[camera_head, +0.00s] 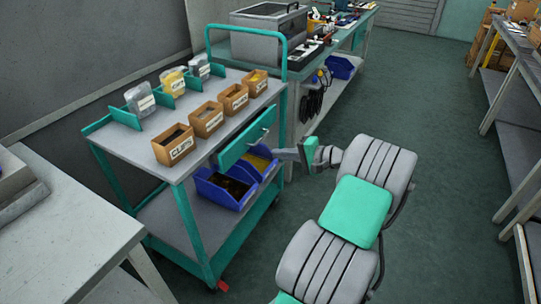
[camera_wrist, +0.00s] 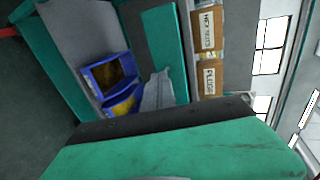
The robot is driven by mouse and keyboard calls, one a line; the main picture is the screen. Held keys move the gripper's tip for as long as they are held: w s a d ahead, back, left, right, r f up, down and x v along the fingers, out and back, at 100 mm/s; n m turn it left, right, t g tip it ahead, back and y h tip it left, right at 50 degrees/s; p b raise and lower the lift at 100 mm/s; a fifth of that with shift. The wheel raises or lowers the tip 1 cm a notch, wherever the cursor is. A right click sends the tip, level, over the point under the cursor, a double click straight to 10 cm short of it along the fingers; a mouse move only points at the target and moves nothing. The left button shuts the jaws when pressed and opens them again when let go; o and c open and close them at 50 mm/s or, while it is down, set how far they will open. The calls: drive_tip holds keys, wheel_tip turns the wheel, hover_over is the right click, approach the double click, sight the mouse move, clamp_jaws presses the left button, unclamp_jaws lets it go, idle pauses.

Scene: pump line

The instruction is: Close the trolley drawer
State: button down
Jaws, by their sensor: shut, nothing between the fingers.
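The trolley (camera_head: 130,152) has a grey top and a teal frame. In the wrist view a teal panel, seemingly the drawer front (camera_wrist: 163,35), runs beside the fingers. My gripper (camera_head: 279,154) is shut and empty, just right of and below the drawer front; it also shows in the wrist view (camera_wrist: 158,80). I cannot tell whether it touches the drawer.
Blue bins (camera_head: 224,188) sit on the trolley's lower shelf, below the drawer. Labelled boxes (camera_head: 174,145) and jars (camera_head: 140,98) stand on the top. A workbench (camera_head: 343,45) stands behind and a grey table (camera_head: 65,225) at the front left. The floor right of my arm is clear.

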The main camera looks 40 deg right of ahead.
drive_tip(key=b, duration=0.1)
approach(242, 148)
drive_tip(key=x, duration=0.5)
drive_tip(key=shift+a+f, duration=0.2)
drive_tip(key=shift+w+a, duration=0.2)
drive_tip(key=shift+w, duration=0.4)
